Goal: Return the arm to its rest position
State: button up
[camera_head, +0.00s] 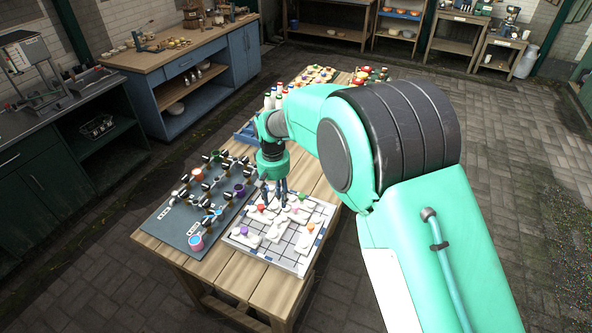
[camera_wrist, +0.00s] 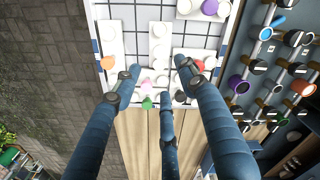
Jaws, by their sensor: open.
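My arm reaches over the wooden table (camera_head: 262,286) from the right in the head view. My gripper (camera_head: 275,198) points down above the white gridded tray (camera_head: 292,262), near its far edge. In the wrist view its three blue fingers are spread apart, and my gripper (camera_wrist: 160,88) is open with nothing held between them. The gap between fingertips and blocks cannot be told exactly.
A dark panel (camera_head: 174,225) with several coloured cups and fittings lies left of the tray. White bottles (camera_head: 268,101) with coloured caps stand farther back, partly behind my arm. A blue workbench (camera_head: 180,92) stands at the back left. Paved floor (camera_head: 517,150) is open on the right.

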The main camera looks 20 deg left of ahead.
jog(key=s+d+r+m+t+b, duration=0.1)
jog(key=d+r, duration=0.7)
jog(key=d, duration=0.3)
jog(key=d+r+m+t+y, duration=0.1)
jog(key=d+r+m, duration=0.1)
jog(key=d+r, duration=0.75)
jog(key=s+d+r+m+b, duration=0.1)
jog(key=d+r, duration=0.5)
jog(key=d, duration=0.6)
jog(key=s+d+r+m+t+b, duration=0.1)
jog(key=s+d+r, duration=0.1)
jog(key=s+d, duration=0.45)
jog(key=s+d+r+m+t, duration=0.15)
jog(key=s+d, duration=0.25)
jog(key=d, duration=0.5)
jog(key=s+d+f+m+t+h+b, duration=0.1)
jog(key=s+d+f+m, duration=0.1)
jog(key=s+d, duration=0.7)
jog(key=s, duration=0.4)
jog(key=shift+s+d+f, duration=0.2)
jog(key=shift+d, duration=0.05)
